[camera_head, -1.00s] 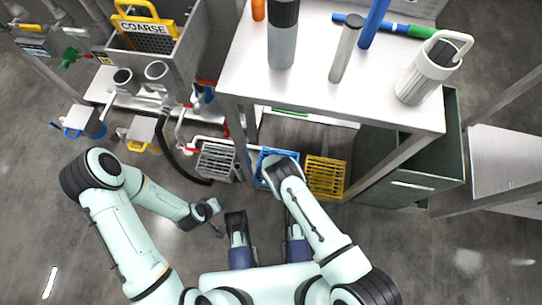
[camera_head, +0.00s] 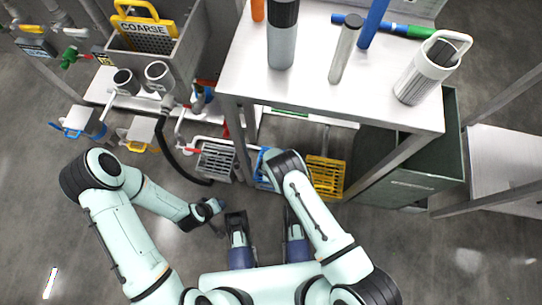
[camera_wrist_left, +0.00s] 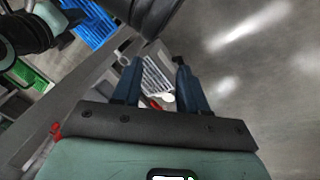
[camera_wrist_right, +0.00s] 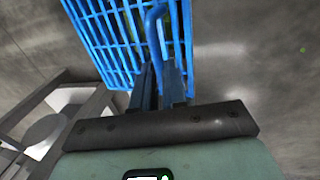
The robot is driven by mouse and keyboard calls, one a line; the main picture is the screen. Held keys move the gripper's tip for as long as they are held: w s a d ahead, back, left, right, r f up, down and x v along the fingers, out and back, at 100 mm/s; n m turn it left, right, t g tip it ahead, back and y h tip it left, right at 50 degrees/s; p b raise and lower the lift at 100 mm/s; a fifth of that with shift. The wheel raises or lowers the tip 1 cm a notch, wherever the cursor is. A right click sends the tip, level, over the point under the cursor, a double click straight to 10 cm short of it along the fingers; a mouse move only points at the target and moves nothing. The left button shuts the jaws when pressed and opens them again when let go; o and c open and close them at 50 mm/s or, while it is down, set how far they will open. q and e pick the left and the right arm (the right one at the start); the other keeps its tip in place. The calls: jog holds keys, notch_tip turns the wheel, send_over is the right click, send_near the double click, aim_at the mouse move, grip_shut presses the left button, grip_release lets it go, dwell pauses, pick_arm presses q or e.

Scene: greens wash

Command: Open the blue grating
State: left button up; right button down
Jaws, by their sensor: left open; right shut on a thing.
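The blue grating (camera_wrist_right: 110,35) fills the top of the right wrist view, with a blue looped handle (camera_wrist_right: 152,20). My right gripper (camera_wrist_right: 160,80) is shut on that handle. In the head view the blue grating (camera_head: 262,168) is mostly hidden behind my right arm, and the right gripper is hidden too. It also shows at the top of the left wrist view (camera_wrist_left: 92,22). In the head view my left gripper (camera_head: 218,205) is left of the blue grating.
A white-grey grating (camera_head: 215,160) is left of the blue one and a yellow grating (camera_head: 325,178) is right of it. A table (camera_head: 310,95) with bottles stands above them. A dark green bin (camera_head: 420,165) is at the right. The floor in front is clear.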

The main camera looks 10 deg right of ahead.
pick_arm(q)
jog(key=s+a+f+g+b, duration=0.1)
jog(key=s+f+b, duration=0.1)
jog(key=s+f, duration=0.2)
jog(key=shift+f+g+b, duration=0.3)
jog(key=shift+f+b, duration=0.1)
pick_arm(e)
jog(key=w+d+r, duration=0.2)
jog(key=w+r, duration=0.4)
jog(key=shift+w+d, duration=0.15)
jog(key=shift+w, duration=0.05)
pick_arm(q)
jog(key=shift+s, duration=0.1)
pick_arm(e)
jog(key=c, duration=1.2)
grip_release()
jog(key=shift+s+f, duration=0.1)
jog(key=shift+o, duration=0.2)
pick_arm(q)
jog(key=shift+r, duration=0.1)
